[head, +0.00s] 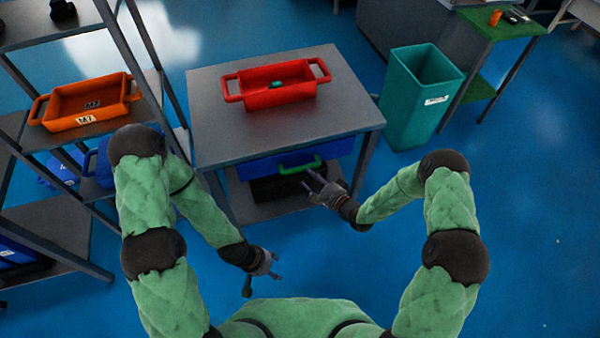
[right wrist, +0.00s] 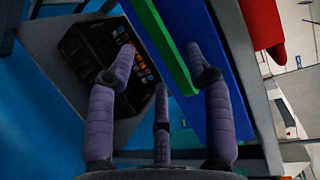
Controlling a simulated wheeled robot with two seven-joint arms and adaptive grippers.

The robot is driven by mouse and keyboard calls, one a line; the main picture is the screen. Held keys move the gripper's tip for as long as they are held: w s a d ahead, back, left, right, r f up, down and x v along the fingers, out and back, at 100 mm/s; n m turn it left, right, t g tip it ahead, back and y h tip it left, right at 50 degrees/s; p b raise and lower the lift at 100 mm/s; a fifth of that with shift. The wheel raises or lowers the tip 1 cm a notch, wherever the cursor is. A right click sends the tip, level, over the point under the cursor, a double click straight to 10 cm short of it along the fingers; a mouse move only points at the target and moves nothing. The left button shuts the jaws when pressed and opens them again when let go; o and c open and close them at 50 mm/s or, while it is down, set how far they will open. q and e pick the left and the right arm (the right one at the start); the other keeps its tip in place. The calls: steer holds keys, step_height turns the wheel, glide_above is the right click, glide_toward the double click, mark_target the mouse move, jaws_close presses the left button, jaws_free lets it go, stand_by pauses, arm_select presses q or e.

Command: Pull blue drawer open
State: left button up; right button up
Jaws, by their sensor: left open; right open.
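The blue drawer (head: 262,166) sits under the grey table's top, with a green handle (head: 299,166) on its front. The drawer (right wrist: 216,75) and its handle (right wrist: 163,45) also show in the right wrist view. My right gripper (head: 314,184) is open at the right end of the handle. In the right wrist view, the handle lies between the spread fingers of this gripper (right wrist: 160,70); I cannot tell whether they touch it. My left gripper (head: 262,276) is open and empty, low in front of the table and away from the drawer.
The grey table (head: 215,120) carries a red tray (head: 265,98). A dark crate (head: 270,190) is on the shelf below the drawer. A teal bin (head: 410,110) stands right of the table. A rack with an orange tray (head: 85,118) stands left. Blue floor (head: 520,220) is clear on the right.

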mark_target(300, 170)
steer(key=b+x, duration=0.1)
steer(key=x, duration=0.6)
steer(key=shift+b, duration=0.3)
steer(key=shift+c, duration=0.3)
steer(key=shift+s, duration=0.1)
jaws_close()
